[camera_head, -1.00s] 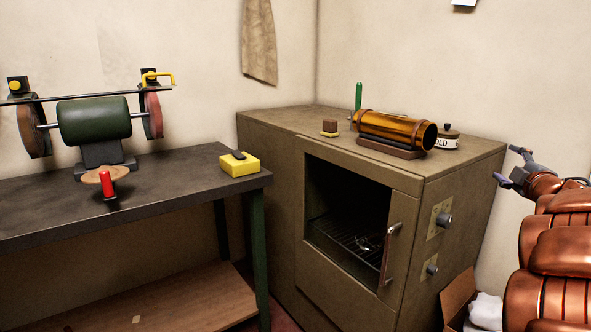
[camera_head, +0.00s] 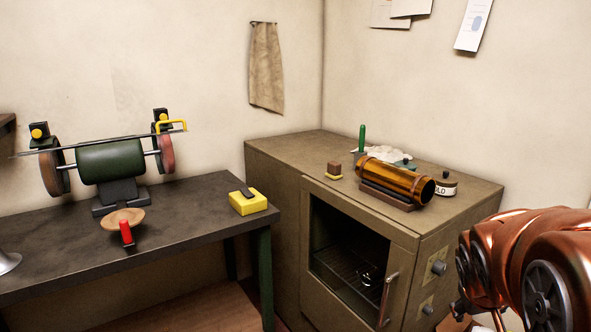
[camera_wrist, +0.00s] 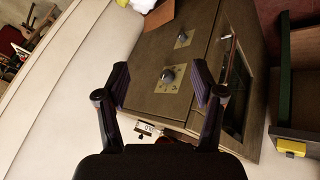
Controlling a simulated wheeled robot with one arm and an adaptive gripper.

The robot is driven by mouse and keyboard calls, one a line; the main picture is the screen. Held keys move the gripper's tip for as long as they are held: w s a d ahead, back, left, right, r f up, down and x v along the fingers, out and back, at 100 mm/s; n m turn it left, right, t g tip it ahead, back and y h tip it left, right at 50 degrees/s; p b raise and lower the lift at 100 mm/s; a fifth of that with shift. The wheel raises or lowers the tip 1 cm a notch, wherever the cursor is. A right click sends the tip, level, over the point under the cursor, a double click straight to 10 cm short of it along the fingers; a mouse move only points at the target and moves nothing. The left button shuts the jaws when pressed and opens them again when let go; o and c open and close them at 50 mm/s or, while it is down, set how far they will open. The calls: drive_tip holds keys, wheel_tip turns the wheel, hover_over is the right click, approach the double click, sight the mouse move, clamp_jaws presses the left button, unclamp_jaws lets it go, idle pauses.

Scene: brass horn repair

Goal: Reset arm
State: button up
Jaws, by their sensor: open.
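My gripper (camera_wrist: 161,76) is open and empty in the wrist view, its two dark fingers spread apart. Beyond the fingers is the side of the oven cabinet with its knobs (camera_wrist: 168,76). In the head view my copper arm fills the lower right, in front of the cabinet's right side. Its end is low near the bottom edge, and the fingers cannot be made out there. The oven cabinet (camera_head: 281,205) has an open front showing a wire rack with a small shiny item (camera_head: 367,279) inside.
On the cabinet are an amber cylinder (camera_head: 395,177) on a cradle, a labelled jar (camera_head: 446,188), a small block (camera_head: 333,169) and a green-handled tool (camera_head: 362,138). The left bench (camera_head: 190,212) carries a grinder (camera_head: 110,160) and a yellow box (camera_head: 247,203).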

drive_tip(key=s+a+f+n+g+y+p, duration=0.1)
drive_tip(key=s+a+g+y+p, duration=0.4)
drive_tip(key=s+a, duration=1.3)
drive_tip(key=s+g, duration=0.1)
drive_tip(key=s, duration=0.2)
drive_tip(key=shift+s+a+g, duration=0.15)
drive_tip(key=shift+s+g, duration=0.05)
drive_tip(key=shift+g, duration=0.2)
